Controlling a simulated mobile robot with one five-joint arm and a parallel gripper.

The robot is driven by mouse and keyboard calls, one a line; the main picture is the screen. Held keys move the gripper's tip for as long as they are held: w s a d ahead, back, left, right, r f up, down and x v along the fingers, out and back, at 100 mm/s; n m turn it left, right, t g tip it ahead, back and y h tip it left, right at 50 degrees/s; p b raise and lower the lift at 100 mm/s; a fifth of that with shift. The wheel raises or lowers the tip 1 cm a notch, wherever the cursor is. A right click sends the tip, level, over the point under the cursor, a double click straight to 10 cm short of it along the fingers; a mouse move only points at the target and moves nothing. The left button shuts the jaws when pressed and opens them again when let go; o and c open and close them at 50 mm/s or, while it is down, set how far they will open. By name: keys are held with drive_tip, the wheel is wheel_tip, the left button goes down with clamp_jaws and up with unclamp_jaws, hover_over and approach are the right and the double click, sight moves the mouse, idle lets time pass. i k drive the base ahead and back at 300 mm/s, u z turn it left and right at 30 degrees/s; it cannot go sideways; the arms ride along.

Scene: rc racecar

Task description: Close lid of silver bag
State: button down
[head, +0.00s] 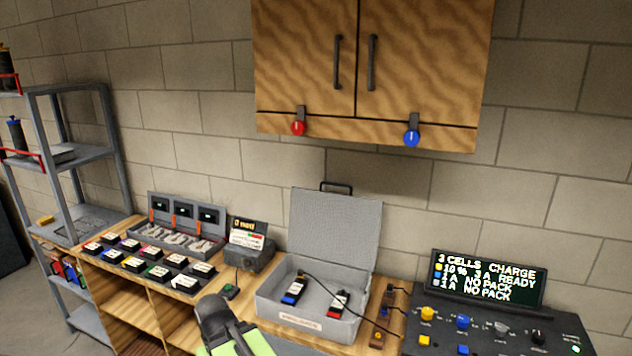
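The silver bag (277,309) is a grey, box-shaped case on the wooden bench, right of the middle. Its lid (335,228) stands open, upright at the back, with a dark handle (337,187) on its top edge. Inside lie a blue-marked pack (293,291) and a red-marked pack (338,304), with dark cables running over the right rim. The dark end of my arm, with my gripper (222,318), shows at the bottom, left of the case and apart from the lid. Its fingers cannot be made out.
A charger console (480,330) with a display (487,278) stands right of the case. Left are a small device (249,255), an open tool case (180,236) and several labelled packs (150,262). A wooden cabinet (370,70) hangs above. A metal shelf (75,155) is far left.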

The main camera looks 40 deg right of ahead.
sight(345, 229)
drive_tip(key=i, duration=0.9)
drive_tip(key=u, duration=0.05)
